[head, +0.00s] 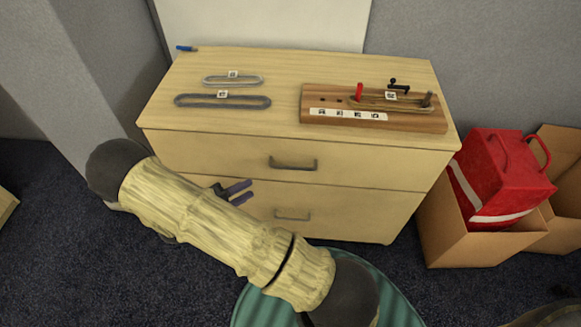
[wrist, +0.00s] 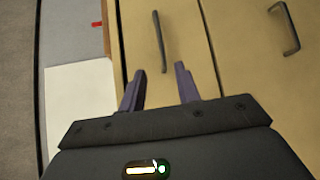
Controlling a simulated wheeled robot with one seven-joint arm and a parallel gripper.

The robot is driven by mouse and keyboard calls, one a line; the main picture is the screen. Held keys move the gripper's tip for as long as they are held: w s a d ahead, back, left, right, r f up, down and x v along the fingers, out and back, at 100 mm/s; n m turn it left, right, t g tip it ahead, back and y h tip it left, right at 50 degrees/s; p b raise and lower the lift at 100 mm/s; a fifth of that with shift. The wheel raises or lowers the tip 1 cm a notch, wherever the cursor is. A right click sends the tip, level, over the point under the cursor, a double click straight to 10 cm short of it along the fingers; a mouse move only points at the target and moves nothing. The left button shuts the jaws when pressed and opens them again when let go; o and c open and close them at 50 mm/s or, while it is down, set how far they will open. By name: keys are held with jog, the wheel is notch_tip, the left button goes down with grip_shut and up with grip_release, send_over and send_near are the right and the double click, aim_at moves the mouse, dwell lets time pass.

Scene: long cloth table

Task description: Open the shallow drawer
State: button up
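A light wooden cabinet has an upper drawer (head: 220,157) and a lower drawer (head: 350,212). Both look shut. The upper drawer has a dark bar handle (head: 293,163), and the lower one has a similar handle (head: 292,214). My gripper (head: 250,190) is open and empty, left of and a little below the upper handle. In the wrist view, the picture is turned sideways and the upper handle (wrist: 160,42) lies beyond and between the fingertips of my gripper (wrist: 160,70), apparently apart from them. My arm hides the cabinet's lower left.
The cabinet top (head: 300,68) bears two grey loops, a blue pen (head: 186,48) and a wooden board (head: 330,118) with pegs. A red bag (head: 495,180) sits in a cardboard box (head: 460,238) at the right. A green striped round thing (head: 400,312) is in front.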

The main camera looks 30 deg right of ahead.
aim_at(291, 167)
jog(key=b+x, duration=0.1)
jog(key=x, duration=1.6)
jog(key=shift+c, duration=0.2)
grip_shut()
